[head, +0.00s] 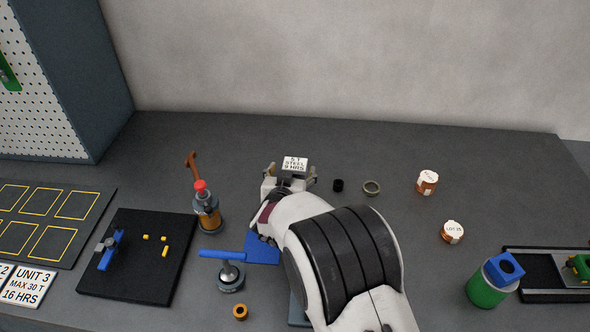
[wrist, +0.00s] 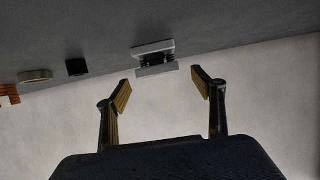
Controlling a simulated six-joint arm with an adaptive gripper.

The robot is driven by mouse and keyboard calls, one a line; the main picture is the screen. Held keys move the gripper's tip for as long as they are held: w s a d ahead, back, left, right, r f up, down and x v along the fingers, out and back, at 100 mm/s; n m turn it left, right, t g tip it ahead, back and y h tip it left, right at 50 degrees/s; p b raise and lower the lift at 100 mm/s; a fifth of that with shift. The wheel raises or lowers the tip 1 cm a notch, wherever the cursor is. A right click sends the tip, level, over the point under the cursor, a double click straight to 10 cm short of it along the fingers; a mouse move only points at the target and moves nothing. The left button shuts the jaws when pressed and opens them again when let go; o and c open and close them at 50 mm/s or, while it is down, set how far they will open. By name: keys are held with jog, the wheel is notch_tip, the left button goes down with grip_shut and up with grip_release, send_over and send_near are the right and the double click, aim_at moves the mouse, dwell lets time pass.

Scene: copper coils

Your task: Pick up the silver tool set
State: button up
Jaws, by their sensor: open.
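The silver tool set (head: 295,163) stands at the back middle of the bench in the head view, with a white label reading "ST STEEL 9 HRS" on top. In the wrist view the silver tool set (wrist: 154,57) shows as two pale grey plates with a dark part between them. My gripper (head: 291,174) is just in front of it in the head view, and my arm hides the area nearer the camera. In the wrist view my gripper (wrist: 162,88) is open and empty, its fingertips apart from the tool set, which lies ahead between their lines.
A black ring (head: 338,185) and an olive ring (head: 372,188) lie right of the tool set. Two copper coils (head: 427,182) with white labels stand farther right. The bench behind the tool set is clear.

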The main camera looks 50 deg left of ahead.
aim_at(295, 162)
jog(key=shift+w+f, duration=0.1)
jog(key=shift+w, duration=0.05)
jog(key=shift+x, duration=2.45)
jog(key=shift+c, duration=0.4)
jog(key=c, duration=1.5)
jog(key=shift+r, duration=0.3)
jog(key=shift+r, duration=4.85)
